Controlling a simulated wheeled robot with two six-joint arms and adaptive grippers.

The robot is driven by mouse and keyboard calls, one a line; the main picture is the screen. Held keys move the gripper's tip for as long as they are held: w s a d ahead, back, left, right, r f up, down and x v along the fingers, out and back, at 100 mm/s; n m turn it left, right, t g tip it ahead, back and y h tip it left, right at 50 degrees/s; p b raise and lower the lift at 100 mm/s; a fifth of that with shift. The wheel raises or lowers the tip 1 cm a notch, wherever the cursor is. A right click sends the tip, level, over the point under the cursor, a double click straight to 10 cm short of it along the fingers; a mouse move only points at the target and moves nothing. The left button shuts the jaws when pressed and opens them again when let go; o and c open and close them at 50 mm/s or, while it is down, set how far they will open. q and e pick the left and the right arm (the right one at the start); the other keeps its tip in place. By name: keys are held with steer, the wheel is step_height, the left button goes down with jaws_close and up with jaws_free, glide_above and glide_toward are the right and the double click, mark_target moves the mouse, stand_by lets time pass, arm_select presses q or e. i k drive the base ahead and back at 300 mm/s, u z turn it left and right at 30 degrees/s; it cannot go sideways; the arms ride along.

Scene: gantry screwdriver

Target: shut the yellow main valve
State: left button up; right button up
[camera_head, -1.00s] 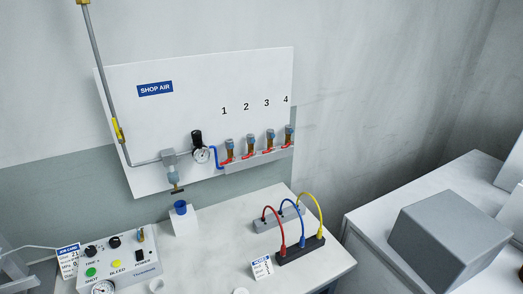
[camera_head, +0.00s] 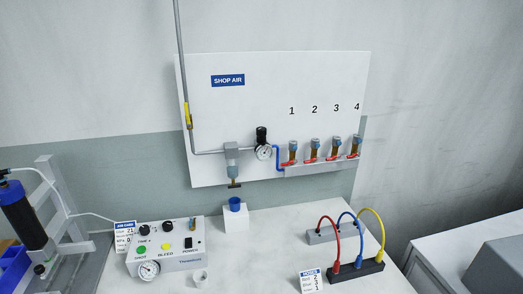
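The yellow main valve (camera_head: 187,114) sits on the grey vertical pipe (camera_head: 181,60) at the left edge of the white SHOP AIR board (camera_head: 280,68). Its yellow handle lies along the pipe, upright. The pipe bends below it and runs right to a filter (camera_head: 232,155) and a round gauge (camera_head: 264,152). Neither of my grippers shows in the head view.
Several red-handled outlet valves (camera_head: 315,158) stand in a row under numbers on the board. Below is a white bench (camera_head: 262,262) with a control box (camera_head: 165,262), a blue cup (camera_head: 235,204) on a white block, and coloured hoses (camera_head: 336,250). A grey block (camera_head: 500,268) is at right.

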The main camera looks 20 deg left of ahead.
mark_target(188, 119)
steer(key=u, duration=1.3)
steer(key=k, duration=0.5)
steer(key=z, duration=2.2)
steer(key=i, duration=0.85)
steer(key=u, duration=1.95)
